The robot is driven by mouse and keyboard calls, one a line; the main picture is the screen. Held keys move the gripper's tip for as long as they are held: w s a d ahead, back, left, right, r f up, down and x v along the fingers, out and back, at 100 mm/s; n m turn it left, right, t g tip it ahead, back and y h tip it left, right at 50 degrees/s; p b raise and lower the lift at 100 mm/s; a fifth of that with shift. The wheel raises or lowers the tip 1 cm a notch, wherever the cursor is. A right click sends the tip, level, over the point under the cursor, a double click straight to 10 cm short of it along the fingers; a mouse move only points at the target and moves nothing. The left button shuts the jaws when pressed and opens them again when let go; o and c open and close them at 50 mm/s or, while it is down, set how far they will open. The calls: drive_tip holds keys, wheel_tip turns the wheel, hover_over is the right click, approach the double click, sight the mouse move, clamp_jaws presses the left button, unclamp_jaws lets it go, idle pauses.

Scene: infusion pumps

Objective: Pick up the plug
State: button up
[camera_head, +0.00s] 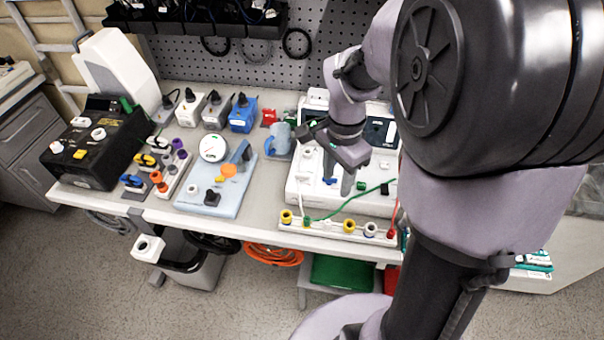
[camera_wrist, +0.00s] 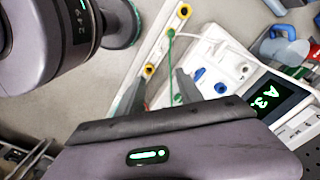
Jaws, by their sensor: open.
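My gripper (camera_head: 338,184) is over the white pump device, pointing down, its two dark fingers apart and nothing seen held between them. In the wrist view the fingers (camera_wrist: 160,76) stand apart over the device's edge. A green lead (camera_wrist: 172,65) runs between them, close to the right finger, to a small green plug end (camera_wrist: 178,98) partly hidden by my wrist. In the head view the green lead (camera_head: 345,204) crosses the device's front. Blue plugs or connectors (camera_wrist: 220,88) sit on the device to the right of the fingers. Which plug is meant cannot be told.
A white strip with yellow-ringed sockets (camera_head: 349,226) lies along the table's front edge. A blue-grey board with a gauge (camera_head: 213,148), a black box (camera_head: 95,140) and several plugs stand to the left. My arm covers the right side.

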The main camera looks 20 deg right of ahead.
sight(328, 221)
drive_tip(key=f+b, duration=0.2)
drive_tip(key=f, duration=0.3)
drive_tip(key=f+b, duration=0.2)
drive_tip(key=f, duration=0.4)
drive_tip(key=a+f+b, duration=0.1)
drive_tip(key=f+b, duration=0.1)
drive_tip(key=f, duration=0.4)
drive_tip(key=shift+b, duration=0.35)
drive_tip(key=shift+r, duration=0.1)
clamp_jaws()
